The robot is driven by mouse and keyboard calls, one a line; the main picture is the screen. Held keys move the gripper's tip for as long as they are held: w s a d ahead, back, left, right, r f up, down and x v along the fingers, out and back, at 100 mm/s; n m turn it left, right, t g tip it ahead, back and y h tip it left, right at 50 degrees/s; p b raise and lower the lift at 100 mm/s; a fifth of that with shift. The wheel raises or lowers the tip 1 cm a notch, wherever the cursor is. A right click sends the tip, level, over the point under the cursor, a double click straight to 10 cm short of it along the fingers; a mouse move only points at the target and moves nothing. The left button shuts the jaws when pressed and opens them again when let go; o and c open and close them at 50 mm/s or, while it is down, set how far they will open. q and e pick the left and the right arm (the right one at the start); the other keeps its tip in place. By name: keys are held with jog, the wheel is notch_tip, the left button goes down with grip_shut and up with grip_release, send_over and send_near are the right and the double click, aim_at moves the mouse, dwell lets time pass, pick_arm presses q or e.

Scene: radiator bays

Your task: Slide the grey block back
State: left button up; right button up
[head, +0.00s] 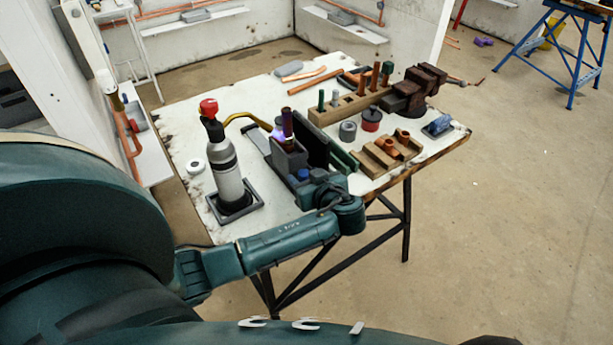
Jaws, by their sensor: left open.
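A grey block (289,162) stands near the front middle of the white worktable (262,95), with a copper-coloured upright tube (287,122) rising from it. The curved brass neck of a torch (227,165) ends beside this tube, where a violet glow shows. The torch stands upright in a dark square holder (245,205), left of the block. My left gripper (304,180) is at the near side of the grey block and is open. I cannot tell whether its fingers touch the block. The wrist hides part of the block's lower front. My right gripper is out of view.
A dark upright panel (316,143) stands close behind and right of the block. A wooden rack (350,105) with pegs, a brown vise (415,90) and a wooden block with copper fittings (385,156) fill the right side. A white roll (196,167) lies at the left.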

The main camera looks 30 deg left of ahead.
aim_at(275, 143)
pick_arm(q)
jog(key=shift+c, duration=0.2)
grip_shut()
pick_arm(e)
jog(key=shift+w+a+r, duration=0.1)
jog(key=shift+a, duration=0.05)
pick_arm(q)
jog(key=shift+a, duration=0.1)
jog(key=shift+w+a, duration=0.1)
jog(key=shift+a, duration=0.15)
jog(key=w+a+b, duration=0.1)
jog(key=a, duration=0.3)
jog(key=w+a+b, duration=0.2)
jog(key=a, duration=0.1)
jog(key=w+a+b, duration=0.1)
jog(key=w+a, duration=0.1)
jog(key=a, duration=0.2)
jog(key=shift+a+f+b, duration=0.1)
jog(key=shift+a+b, duration=0.2)
jog(key=shift+a, duration=0.4)
jog(key=shift+w+a+r, duration=0.1)
jog(key=shift+a+r, duration=0.05)
jog(key=shift+r, duration=0.1)
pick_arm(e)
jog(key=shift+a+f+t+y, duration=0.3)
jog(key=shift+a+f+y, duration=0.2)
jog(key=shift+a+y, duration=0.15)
